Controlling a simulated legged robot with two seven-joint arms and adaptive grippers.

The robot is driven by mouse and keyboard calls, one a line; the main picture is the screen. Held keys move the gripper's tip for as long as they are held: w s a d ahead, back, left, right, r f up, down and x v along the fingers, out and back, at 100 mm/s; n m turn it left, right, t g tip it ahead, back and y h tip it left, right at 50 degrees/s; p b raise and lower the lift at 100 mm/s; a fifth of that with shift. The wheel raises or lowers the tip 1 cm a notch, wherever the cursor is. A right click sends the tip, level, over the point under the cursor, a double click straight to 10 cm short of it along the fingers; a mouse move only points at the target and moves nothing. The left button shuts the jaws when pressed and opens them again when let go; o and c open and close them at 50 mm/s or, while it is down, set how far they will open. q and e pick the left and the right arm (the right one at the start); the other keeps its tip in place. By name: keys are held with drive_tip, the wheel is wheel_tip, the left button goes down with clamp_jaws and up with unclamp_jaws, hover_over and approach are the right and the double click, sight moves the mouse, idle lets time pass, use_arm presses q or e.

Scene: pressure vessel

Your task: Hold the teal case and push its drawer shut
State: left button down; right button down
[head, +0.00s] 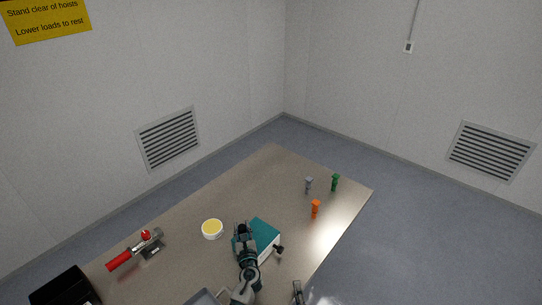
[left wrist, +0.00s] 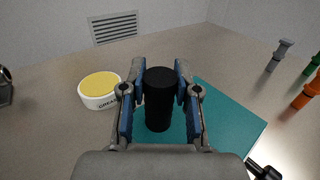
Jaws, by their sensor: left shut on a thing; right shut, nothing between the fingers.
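The teal case (head: 264,231) stands on the table, with a teal top and a pale side facing the lower right. A black knob (head: 279,249) sticks out from that side; I cannot tell how far the drawer is open. My left gripper (head: 241,232) is over the case's left part. In the left wrist view, its fingers (left wrist: 160,92) are shut around an upright black cylindrical handle (left wrist: 159,105) above the teal top (left wrist: 225,120). My right gripper (head: 297,287) is shut and empty at the bottom edge of the head view, below the knob and apart from it.
A white grease tub with a yellow top (head: 212,229) stands left of the case. A red-handled clamp (head: 138,250) and a black box (head: 65,287) lie further left. Grey (head: 308,185), green (head: 335,182) and orange (head: 315,208) pegs stand behind right.

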use_arm(q)
drive_tip(key=c, duration=0.8)
unclamp_jaws()
drive_tip(key=shift+o, duration=0.2)
drive_tip(key=s+d, duration=0.1)
drive_tip(key=s, duration=1)
drive_tip(key=shift+s+d, duration=0.35)
drive_tip(key=shift+s, duration=0.05)
drive_tip(key=shift+f, duration=0.15)
